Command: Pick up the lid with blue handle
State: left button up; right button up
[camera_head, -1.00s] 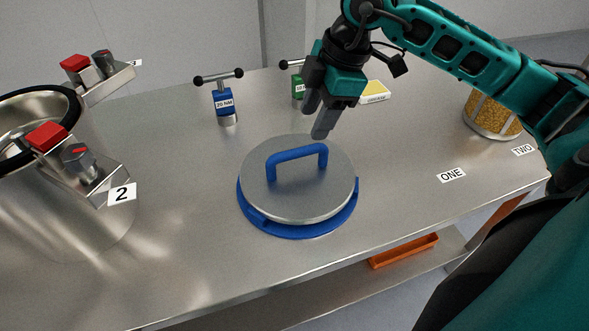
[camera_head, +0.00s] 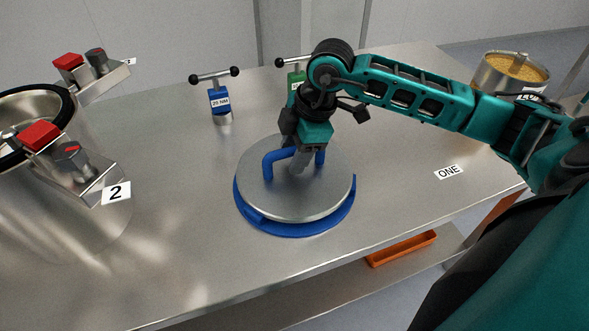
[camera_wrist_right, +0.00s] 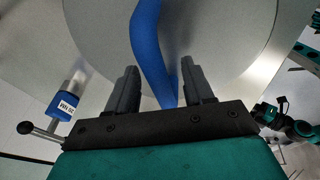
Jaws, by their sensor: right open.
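The round metal lid (camera_head: 260,200) lies on a blue ring base (camera_head: 290,229) in the middle of the table. Its blue handle (camera_head: 268,165) stands up from the top, partly hidden by my right gripper. My right gripper (camera_head: 299,165) is open and points down at the lid, at the handle's grip bar. I cannot tell whether a finger touches the handle. My left gripper is not in view.
A metal vessel (camera_head: 60,215) with red-buttoned blocks stands at the left. A blue 20 NM T-handle tool (camera_head: 219,101) and a green one (camera_head: 296,82) stand behind the lid. The table's front is clear.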

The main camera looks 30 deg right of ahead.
jog(key=shift+c, duration=0.5)
grip_shut()
jog(key=shift+w, duration=0.1)
dwell(0.6)
jog(key=shift+w+r, duration=0.1)
jog(key=shift+r, duration=0.15)
